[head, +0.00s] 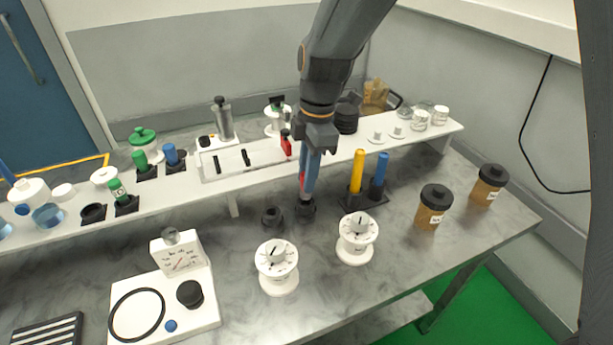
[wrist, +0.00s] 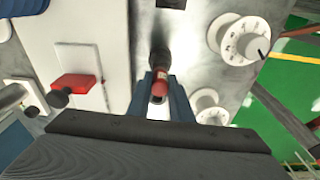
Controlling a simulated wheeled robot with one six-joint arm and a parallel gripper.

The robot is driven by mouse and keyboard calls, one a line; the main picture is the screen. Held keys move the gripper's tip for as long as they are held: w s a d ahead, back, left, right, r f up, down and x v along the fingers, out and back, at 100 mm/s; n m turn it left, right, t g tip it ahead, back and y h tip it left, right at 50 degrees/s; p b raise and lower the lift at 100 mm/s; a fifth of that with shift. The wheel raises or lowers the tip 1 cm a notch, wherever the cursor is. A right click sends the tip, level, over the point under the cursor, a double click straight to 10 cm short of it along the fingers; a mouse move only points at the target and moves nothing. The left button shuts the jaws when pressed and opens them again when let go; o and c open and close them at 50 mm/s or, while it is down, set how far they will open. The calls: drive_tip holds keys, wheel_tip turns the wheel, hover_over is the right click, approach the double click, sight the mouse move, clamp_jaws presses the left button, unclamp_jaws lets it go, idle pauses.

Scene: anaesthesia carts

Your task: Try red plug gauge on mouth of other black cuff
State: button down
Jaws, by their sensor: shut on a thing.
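My gripper (head: 307,190) is shut on the red plug gauge (head: 302,182), pointing down at the shelf's front side. In the wrist view the red gauge (wrist: 159,84) sits between the blue fingers. Its lower end is at the right-hand black cuff (head: 306,209), which stands on the grey worktop. The fingers and gauge hide most of that cuff's mouth, so I cannot tell whether the gauge touches or enters it.
Two white dials (head: 277,267) (head: 356,238) stand in front. A black holder with yellow (head: 357,171) and blue (head: 379,172) plugs stands close on the right. A white raised shelf (head: 260,170) runs behind, carrying a red-handled piece (head: 287,143). Brown jars (head: 430,206) stand farther right.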

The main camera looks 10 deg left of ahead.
drive_tip(key=shift+r+p, duration=0.9)
drive_tip(key=shift+r, duration=0.65)
